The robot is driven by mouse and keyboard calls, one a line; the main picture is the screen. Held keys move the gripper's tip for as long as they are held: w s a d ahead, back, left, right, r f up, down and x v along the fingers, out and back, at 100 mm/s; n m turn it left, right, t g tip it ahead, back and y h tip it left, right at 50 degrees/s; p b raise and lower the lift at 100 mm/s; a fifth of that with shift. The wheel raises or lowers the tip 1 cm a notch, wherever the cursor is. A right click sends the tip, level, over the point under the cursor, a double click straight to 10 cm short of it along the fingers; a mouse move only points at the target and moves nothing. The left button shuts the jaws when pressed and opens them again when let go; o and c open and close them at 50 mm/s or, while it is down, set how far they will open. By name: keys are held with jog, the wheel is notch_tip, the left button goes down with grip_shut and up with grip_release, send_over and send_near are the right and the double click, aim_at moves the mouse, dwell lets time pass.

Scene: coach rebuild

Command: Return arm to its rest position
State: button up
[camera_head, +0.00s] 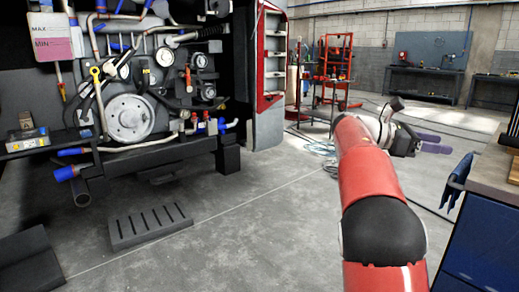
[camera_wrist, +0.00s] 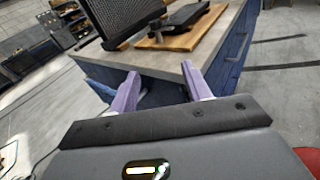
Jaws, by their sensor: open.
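My red arm reaches forward on the right of the head view. My gripper (camera_head: 436,143) is at its far end, with purple fingers pointing right, over open floor and left of the workbench. In the wrist view my gripper (camera_wrist: 160,82) has its two purple fingers spread wide apart with nothing between them. The corner of the workbench (camera_wrist: 172,64) lies beyond the fingertips. A blue cloth hangs at its side, partly behind the left finger.
The workbench (camera_head: 487,225) with blue drawers stands at the right edge. An open engine bay (camera_head: 130,115) fills the left. A slotted grey block (camera_head: 150,226) lies on the floor. A red rack (camera_head: 335,70) stands at the back. The middle floor is clear.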

jog(key=s+a+f+m+t+y, duration=0.3)
jog(key=s+a+f+y, duration=0.3)
jog(key=s+a+f, duration=0.2)
jog(key=s+a+f+m+t+y, duration=0.4)
jog(key=s+a+f+m+y, duration=0.2)
jog(key=s, duration=0.6)
jog(key=shift+s+a+f+y, duration=0.3)
jog(key=shift+a+f, duration=0.55)
jog(key=shift+a, duration=0.15)
jog(key=s+a+f+m+y, duration=0.1)
jog(key=s+a+f+m, duration=0.1)
jog(key=s+a, duration=0.1)
jog(key=s+a+f+m+t+y, duration=0.1)
jog(key=s+a+f+m, duration=0.1)
jog(key=s+a+f, duration=0.1)
jog(key=s+a+f+m+t+y, duration=0.1)
jog(key=s+a+f, duration=0.1)
jog(key=a, duration=0.1)
jog(key=shift+s+a+f+m+y, duration=0.3)
jog(key=shift+s+m+y, duration=0.1)
jog(key=shift+c, duration=0.3)
